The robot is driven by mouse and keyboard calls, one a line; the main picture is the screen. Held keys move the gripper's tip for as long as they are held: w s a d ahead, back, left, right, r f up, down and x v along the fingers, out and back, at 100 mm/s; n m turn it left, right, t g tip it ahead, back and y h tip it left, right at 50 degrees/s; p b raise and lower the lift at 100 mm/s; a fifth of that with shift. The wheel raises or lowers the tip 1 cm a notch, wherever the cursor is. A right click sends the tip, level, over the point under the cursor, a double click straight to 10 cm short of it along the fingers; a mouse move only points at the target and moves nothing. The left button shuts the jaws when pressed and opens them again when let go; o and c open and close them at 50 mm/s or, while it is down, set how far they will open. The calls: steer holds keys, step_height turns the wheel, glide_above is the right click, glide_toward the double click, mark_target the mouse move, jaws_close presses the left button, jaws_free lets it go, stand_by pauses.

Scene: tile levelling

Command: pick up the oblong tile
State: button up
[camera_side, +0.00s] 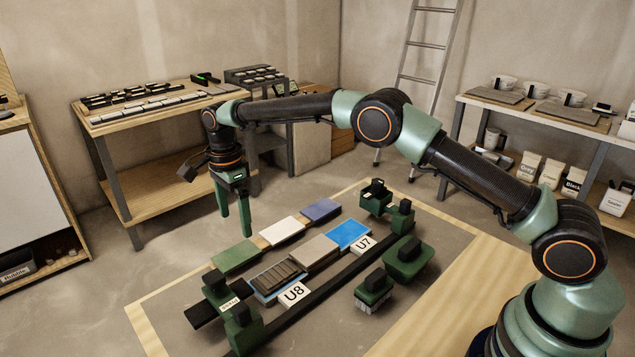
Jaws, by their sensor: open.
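My gripper (235,224) points down with its two green fingers apart and nothing between them. It hangs just above and behind the green tile (236,256), at the left end of the back row. A white tile (281,231) and a purple-blue tile (321,210) continue that row to the right. In the front row, a taupe tile (314,252) lies between a dark ridged piece (277,275) by the U8 label and a flat blue patch (348,234) by the U7 label. Several of these look oblong; I cannot tell which one the task names.
A dark rail (330,273) runs along the front of the tiles, with green-and-black clamps (243,328) at its ends. Two green hand tools (408,258) (373,291) lie in front of it. Bare board (438,232) is free at the right.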

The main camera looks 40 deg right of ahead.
mark_target(242, 251)
steer(key=shift+s+d+f, duration=0.1)
steer(key=shift+f, duration=1.85)
steer(key=shift+s+d+f, duration=0.1)
steer(key=shift+f, duration=1.85)
steer(key=shift+f, duration=0.25)
steer(key=c, duration=0.9)
